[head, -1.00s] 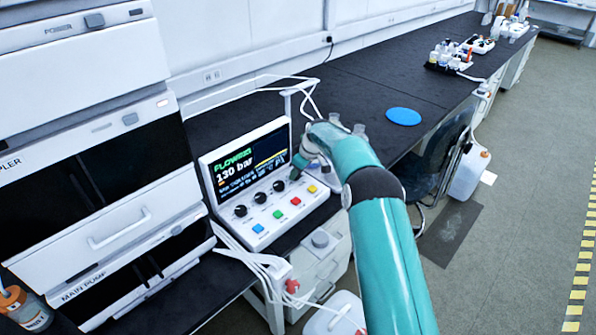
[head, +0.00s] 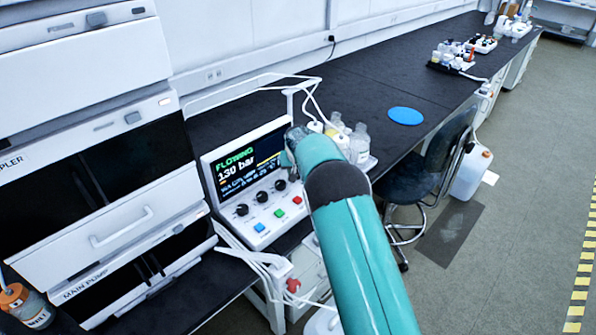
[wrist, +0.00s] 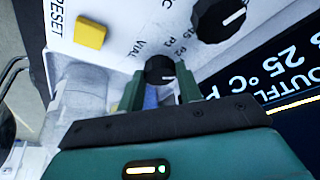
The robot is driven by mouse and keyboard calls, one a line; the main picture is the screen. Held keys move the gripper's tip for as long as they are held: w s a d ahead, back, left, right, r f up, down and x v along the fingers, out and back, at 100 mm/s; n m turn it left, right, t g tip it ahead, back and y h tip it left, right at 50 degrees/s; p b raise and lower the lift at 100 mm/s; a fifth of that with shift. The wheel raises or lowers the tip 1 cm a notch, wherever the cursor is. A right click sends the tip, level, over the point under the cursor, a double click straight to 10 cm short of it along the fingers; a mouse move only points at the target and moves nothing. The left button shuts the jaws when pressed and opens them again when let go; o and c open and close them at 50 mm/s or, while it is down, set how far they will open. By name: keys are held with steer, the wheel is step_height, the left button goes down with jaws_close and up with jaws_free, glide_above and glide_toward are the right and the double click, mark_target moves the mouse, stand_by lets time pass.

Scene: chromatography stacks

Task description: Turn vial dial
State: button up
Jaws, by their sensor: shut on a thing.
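The vial dial (wrist: 160,70) is a small black knob on the white control panel, beside the printed word VIAL, in the wrist view. My gripper (wrist: 160,90) has one green finger on each side of it and is shut on it. The dial's pointer mark is hard to make out.
The panel has several other black knobs (head: 262,197), coloured buttons (head: 279,213) and a screen (head: 235,165) reading 130 bar. A larger knob (wrist: 218,18) and a yellow button (wrist: 92,33) flank the dial. Clear bottles (head: 358,143) stand behind my arm.

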steer(key=m, duration=0.2)
steer(key=m+h, duration=0.2)
steer(key=m, duration=0.1)
steer(key=shift+a+m, duration=0.3)
steer(key=m, duration=0.2)
steer(key=m+g+h, duration=0.1)
steer(key=m, duration=0.1)
steer(key=shift+w+a+m+g, duration=0.1)
steer(key=shift+w+m+g, duration=0.05)
steer(key=shift+m+g, duration=0.15)
steer(key=shift+h, duration=0.3)
steer(key=o, duration=1)
steer(key=v, duration=1.3)
steer(key=shift+a+r, duration=0.15)
steer(key=shift+r, duration=0.2)
